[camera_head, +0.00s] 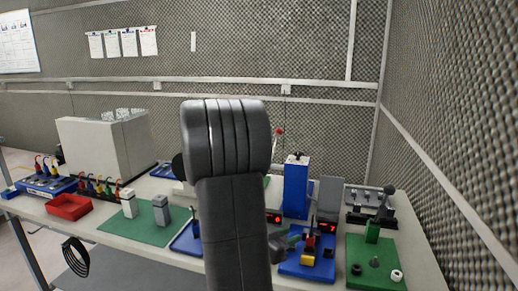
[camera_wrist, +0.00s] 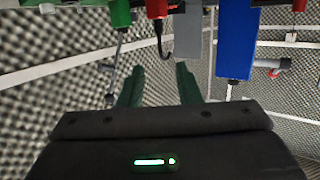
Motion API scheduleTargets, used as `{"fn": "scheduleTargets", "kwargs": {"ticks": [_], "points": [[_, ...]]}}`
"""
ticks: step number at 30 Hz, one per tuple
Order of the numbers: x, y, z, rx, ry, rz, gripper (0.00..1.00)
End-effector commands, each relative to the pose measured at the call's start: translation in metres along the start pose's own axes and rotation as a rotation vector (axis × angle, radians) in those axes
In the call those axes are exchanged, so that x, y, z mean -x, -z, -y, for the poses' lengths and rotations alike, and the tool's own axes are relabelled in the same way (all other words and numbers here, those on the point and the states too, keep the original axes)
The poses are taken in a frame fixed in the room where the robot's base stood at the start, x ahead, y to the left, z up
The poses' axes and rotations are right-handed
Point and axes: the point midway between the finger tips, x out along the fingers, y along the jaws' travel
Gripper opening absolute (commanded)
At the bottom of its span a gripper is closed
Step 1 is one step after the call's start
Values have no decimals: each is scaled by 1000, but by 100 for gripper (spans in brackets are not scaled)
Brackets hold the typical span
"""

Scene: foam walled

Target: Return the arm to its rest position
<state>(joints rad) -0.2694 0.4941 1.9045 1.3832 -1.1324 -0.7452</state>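My arm rises dark grey through the middle of the head view and hides part of the bench behind it. In the wrist view my gripper (camera_wrist: 158,85) shows two green fingers standing apart. Only the patterned wall shows between them, so it is open and empty. The wrist picture appears upside down, with bench things hanging from its top edge.
A bench (camera_head: 100,222) carries a blue tower (camera_head: 296,187), a green board (camera_head: 375,265), a red tray (camera_head: 68,206) and a large pale box (camera_head: 105,146). The blue tower also shows in the wrist view (camera_wrist: 236,45). A foam wall (camera_head: 455,110) closes the right side.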

Motion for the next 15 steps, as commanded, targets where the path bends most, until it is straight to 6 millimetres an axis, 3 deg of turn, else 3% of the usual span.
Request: {"fn": "scheduleTargets", "kwargs": {"ticks": [2,15], "points": [[6,0,0,-1,0,0,31],[-75,0,-2,1,-5,0,31]]}}
